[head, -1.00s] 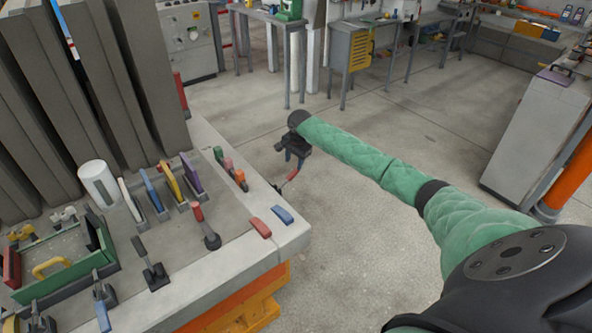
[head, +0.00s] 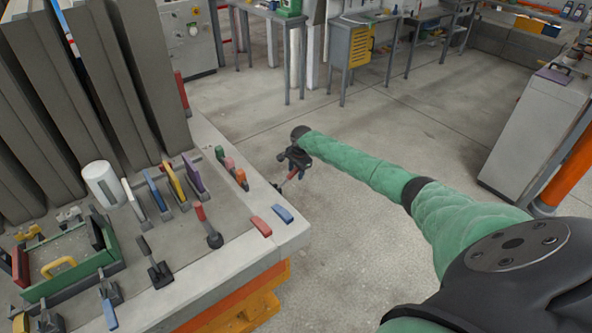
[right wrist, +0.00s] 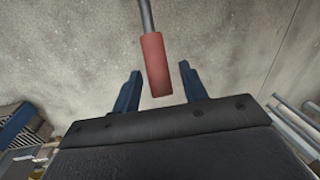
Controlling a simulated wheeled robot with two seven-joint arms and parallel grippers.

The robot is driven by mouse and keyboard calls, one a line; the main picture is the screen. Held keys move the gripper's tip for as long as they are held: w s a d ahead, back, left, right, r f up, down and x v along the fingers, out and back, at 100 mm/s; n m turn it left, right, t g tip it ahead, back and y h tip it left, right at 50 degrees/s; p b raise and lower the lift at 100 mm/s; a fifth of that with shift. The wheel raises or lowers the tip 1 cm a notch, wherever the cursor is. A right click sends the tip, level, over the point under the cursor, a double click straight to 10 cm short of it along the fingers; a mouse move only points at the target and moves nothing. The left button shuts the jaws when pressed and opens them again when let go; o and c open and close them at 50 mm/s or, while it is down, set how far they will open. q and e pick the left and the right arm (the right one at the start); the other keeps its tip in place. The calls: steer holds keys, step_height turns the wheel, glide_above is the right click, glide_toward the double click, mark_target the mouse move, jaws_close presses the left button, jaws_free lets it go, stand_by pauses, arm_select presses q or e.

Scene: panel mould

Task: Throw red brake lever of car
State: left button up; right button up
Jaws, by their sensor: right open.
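The red brake lever has a grey rod and a red grip. In the right wrist view its red grip (right wrist: 157,65) hangs between the two blue fingers of my right gripper (right wrist: 160,78), with a gap on each side. In the head view the lever (head: 290,176) sticks out beside the right end of the grey car (head: 235,262), low over the floor. My right gripper (head: 297,170) is at its upper end, open, and partly covers the red grip. My left gripper is out of view.
The car's grey deck carries several coloured levers, a second red-handled lever (head: 206,226), a red block (head: 261,227) and a blue block (head: 283,214). Tall grey panels (head: 125,85) stand at the left. A grey cabinet (head: 530,135) stands far right.

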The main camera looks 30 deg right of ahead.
jaws_close()
steer(key=shift+f, duration=0.1)
